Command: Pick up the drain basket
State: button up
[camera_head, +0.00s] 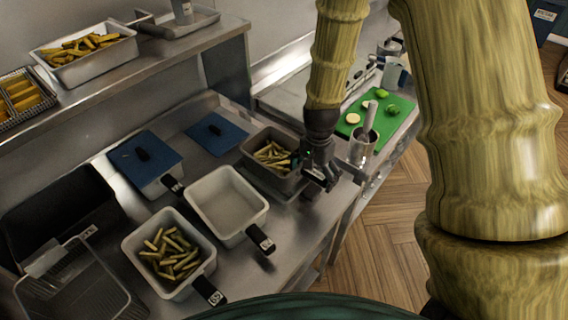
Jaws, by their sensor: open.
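My gripper (324,177) hangs over the right end of the steel counter, beside the right edge of a grey pan of fries (253,163). It is open, and nothing shows between its fingers. I cannot tell for certain which thing is the drain basket. A wire basket (42,108) holding yellow fries stands on the upper shelf at the far left. A dark, ribbed basket-like tray (75,290) lies at the lower left, partly cut off by the frame. Both are well apart from my gripper.
A white fries container (207,267) and an empty white container (213,195) stand on the counter, black handles toward me. Blue lids (146,155) lie behind. A metal pot (362,150) and green board (385,117) are right of my gripper. Wooden floor (395,215) is open.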

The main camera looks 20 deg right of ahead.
jog(key=c, duration=1.3)
jog(key=shift+r, duration=0.15)
